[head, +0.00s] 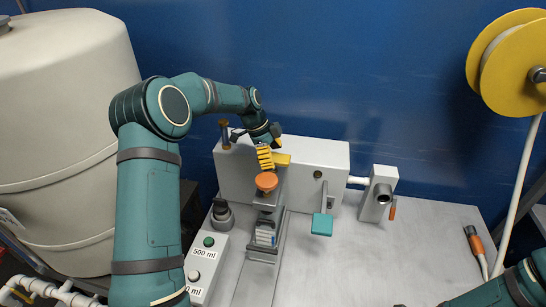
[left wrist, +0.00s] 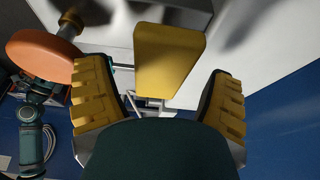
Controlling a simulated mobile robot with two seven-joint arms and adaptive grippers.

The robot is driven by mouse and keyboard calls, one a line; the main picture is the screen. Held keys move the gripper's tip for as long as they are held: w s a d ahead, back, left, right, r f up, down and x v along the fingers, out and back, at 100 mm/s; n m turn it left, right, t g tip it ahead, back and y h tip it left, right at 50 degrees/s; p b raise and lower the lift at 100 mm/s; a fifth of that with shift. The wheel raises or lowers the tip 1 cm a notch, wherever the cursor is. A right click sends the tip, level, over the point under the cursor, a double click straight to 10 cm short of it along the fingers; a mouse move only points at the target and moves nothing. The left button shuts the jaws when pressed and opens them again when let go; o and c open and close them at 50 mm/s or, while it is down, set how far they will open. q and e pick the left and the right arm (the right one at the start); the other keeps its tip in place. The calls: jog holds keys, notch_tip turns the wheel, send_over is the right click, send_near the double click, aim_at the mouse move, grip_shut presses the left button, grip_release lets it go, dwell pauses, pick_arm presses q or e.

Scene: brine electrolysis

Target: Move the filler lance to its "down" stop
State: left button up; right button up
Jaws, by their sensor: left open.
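A yellow block-shaped handle (head: 283,160) sticks out at the front of the white filler housing (head: 334,165); I take it to be the lance's handle. It also shows in the left wrist view (left wrist: 168,58). My left gripper (head: 271,147) is open at the handle, with one ridged yellow finger on each side of it and gaps between. The gripper also shows in the left wrist view (left wrist: 157,75). An orange round knob (head: 266,181) sits just below the fingers. The lance's tube and stop marks cannot be made out.
A small container (head: 265,237) stands below the knob. A teal paddle lever (head: 322,224) hangs to the right. A button box (head: 206,254) labelled "500 ml" lies left. A large beige tank (head: 60,140) stands far left.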

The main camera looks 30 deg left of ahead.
pick_arm(q)
jog(key=v, duration=1.1)
jog(key=shift+a+r, duration=0.2)
jog(key=shift+r, duration=0.05)
jog(key=shift+s, duration=0.1)
